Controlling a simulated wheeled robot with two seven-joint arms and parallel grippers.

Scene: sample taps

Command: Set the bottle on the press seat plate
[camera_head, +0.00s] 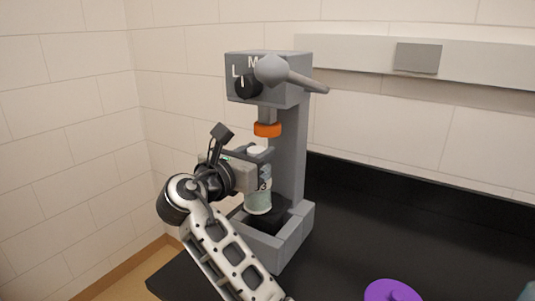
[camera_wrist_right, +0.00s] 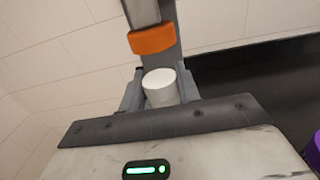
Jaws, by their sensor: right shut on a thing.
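The bottle (camera_head: 258,202) is pale green with a white cap, and it is upright inside the press frame. The cap shows in the right wrist view (camera_wrist_right: 160,87). My right gripper (camera_head: 262,174) is shut around the bottle's upper body. The dark round press seat plate (camera_head: 276,213) lies in the press base, partly hidden by the bottle. The bottle's bottom is low over the plate's near left side; I cannot tell whether it touches. My left gripper is not in view.
The grey press (camera_head: 290,150) has an orange pressing head (camera_head: 267,130) above the cap, with a gap between them. Its lever (camera_head: 300,80) points right. A purple round thing (camera_head: 392,291) lies at the front right. The black counter (camera_head: 400,230) is otherwise mostly clear.

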